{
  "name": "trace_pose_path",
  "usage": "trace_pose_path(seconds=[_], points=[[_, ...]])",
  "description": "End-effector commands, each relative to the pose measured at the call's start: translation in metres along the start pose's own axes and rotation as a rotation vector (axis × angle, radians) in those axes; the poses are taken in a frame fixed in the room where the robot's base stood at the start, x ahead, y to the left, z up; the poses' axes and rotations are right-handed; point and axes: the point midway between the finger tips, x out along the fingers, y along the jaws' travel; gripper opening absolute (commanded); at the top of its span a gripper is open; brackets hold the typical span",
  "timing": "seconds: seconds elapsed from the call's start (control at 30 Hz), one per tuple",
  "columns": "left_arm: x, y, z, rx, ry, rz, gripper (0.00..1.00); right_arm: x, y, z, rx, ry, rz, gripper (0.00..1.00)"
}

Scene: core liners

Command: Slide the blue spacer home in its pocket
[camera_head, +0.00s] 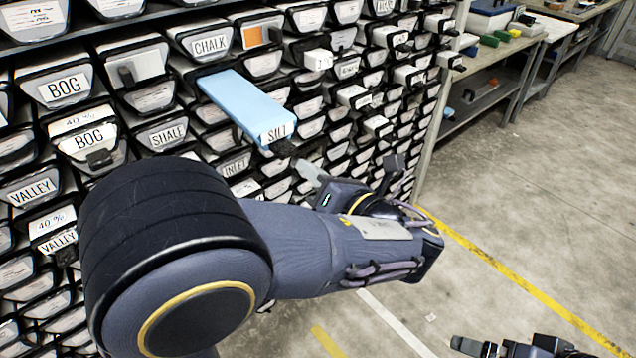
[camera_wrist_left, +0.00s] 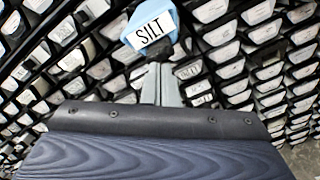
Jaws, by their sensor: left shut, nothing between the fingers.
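The blue spacer (camera_head: 245,103) is a long light-blue block with a white SILT label on its front end. It sticks well out of the rack, its far end at the wall of pockets and a dark handle under its near end. It also shows at the top of the left wrist view (camera_wrist_left: 150,20). My left gripper (camera_head: 303,167) is shut and empty, its fingertips close to the handle end of the spacer. In the left wrist view the closed fingers (camera_wrist_left: 160,76) point at the part just below the label; I cannot tell whether they touch.
A rack (camera_head: 165,138) of black-framed pockets with labelled white liners fills the left and middle; several liners stick out. A workbench (camera_head: 490,65) stands behind at the right. My right gripper (camera_head: 515,347) shows partly at the bottom edge.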

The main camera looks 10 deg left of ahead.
Motion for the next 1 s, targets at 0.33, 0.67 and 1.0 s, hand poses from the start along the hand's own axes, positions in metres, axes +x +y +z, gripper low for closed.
trace_pose_path(seconds=[0.33,0.67,1.0], points=[[0.025,0.000,-0.001,0.001,0.000,0.000,0.00,0.014,0.006,0.007,0.000,0.000,0.000,1.00],[0.026,0.000,0.000,0.001,0.000,0.000,0.00,0.013,0.006,0.007,0.000,0.000,0.000,1.00],[0.032,0.001,0.000,0.002,0.001,0.002,0.00,0.011,0.005,0.005,0.000,0.000,0.000,1.00]])
